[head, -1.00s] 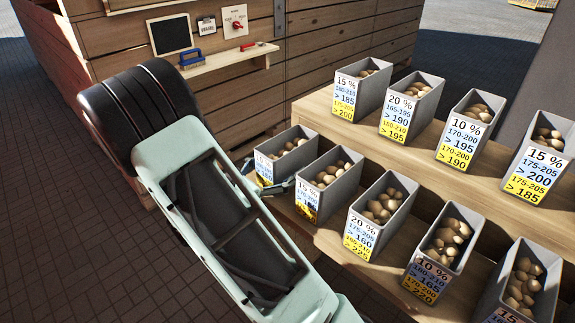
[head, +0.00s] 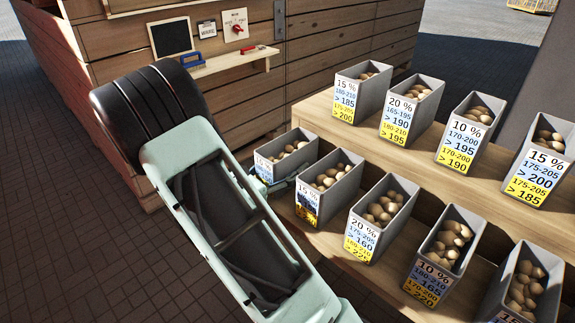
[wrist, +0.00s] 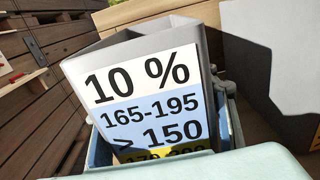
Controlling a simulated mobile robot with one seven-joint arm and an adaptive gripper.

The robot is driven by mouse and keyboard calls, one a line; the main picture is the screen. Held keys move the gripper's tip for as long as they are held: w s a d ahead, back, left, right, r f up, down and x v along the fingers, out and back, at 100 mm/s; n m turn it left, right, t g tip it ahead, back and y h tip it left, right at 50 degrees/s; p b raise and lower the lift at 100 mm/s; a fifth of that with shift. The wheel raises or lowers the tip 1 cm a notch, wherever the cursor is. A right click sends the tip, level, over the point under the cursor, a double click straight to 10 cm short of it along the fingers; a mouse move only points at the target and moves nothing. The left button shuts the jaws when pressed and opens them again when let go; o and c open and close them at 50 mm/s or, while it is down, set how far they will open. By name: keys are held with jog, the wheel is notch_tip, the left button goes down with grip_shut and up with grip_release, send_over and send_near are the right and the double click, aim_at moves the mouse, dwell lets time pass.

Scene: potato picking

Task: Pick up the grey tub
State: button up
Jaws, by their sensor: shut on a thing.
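The grey tub (head: 309,152) stands at the left end of the lower shelf row and holds potatoes. In the wrist view its front fills the middle, and its label reads 10 % and 165-195; its grey rim (wrist: 207,42) shows above. My gripper (wrist: 165,130) is shut on the tub, with one blue-grey finger on each side of its front. In the head view my gripper (head: 272,184) is mostly hidden behind my pale green arm, at the tub's lower front. The tub looks upright; whether it touches the shelf is hidden.
A neighbouring 15 % tub (head: 341,190) stands close on the right. Several more potato tubs line the lower shelf (head: 327,238) and the upper shelf (head: 305,108). A wooden plank wall (head: 225,103) with a small ledge (head: 235,61) stands behind on the left.

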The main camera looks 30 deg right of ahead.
notch_tip(320, 180, up, 10)
jog(key=p, duration=0.3)
dwell(0.3)
